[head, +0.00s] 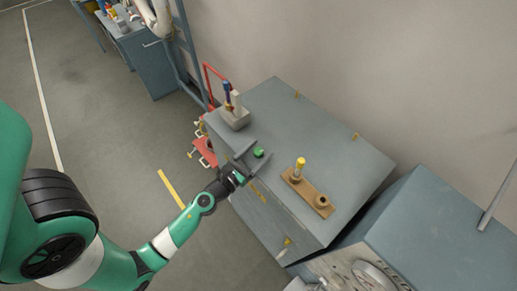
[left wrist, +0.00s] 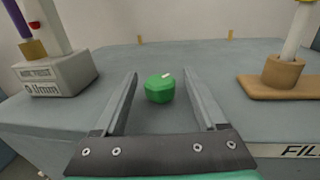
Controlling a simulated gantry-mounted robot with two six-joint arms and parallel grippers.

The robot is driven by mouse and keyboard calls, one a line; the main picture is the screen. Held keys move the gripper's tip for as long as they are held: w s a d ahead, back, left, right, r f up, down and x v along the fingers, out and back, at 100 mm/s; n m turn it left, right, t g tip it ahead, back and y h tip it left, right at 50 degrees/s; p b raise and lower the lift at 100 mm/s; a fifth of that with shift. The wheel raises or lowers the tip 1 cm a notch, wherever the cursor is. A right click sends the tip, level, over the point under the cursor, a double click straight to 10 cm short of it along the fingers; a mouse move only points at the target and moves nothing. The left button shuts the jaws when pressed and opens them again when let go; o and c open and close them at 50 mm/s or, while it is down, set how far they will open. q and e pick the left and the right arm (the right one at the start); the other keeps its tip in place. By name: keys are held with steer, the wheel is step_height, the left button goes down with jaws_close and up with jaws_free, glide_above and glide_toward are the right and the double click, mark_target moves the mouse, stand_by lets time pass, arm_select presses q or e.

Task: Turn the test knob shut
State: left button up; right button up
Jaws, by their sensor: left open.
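A small green knob (head: 258,153) with a light mark on top stands on the grey-blue cabinet top (head: 285,110), near its front left. In the left wrist view the green knob (left wrist: 159,88) shows between and just beyond the two fingers. My left gripper (head: 247,155) is open and empty, with its fingers on either side of the line to the knob. It also shows in the left wrist view (left wrist: 160,92). Whether a finger touches the knob is not clear, but gaps show on both sides. My right gripper is not in view.
A grey block (head: 234,118) with upright cylinders stands left of the knob. A wooden holder (head: 308,192) with a yellow-topped cylinder (head: 299,168) stands to the right. Red fittings (head: 206,150) are beside the cabinet's left side. The cabinet top behind the knob is clear.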

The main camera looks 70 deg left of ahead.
arm_select(q)
jaws_close()
stand_by(0.4)
steer(key=shift+a+h, duration=0.1)
steer(key=shift+h, duration=0.2)
steer(key=shift+f+m+t+h+b, duration=0.1)
steer(key=shift+m+t+h+b, duration=0.65)
steer(key=shift+m+h, duration=0.3)
steer(key=shift+m+t+h+b, duration=0.2)
steer(key=shift+m+h+b, duration=0.3)
steer(key=shift+m+h, duration=0.9)
steer(key=shift+m+t+h+b, duration=0.15)
steer(key=shift+m+h+b, duration=0.45)
steer(key=shift+h, duration=1.35)
jaws_free()
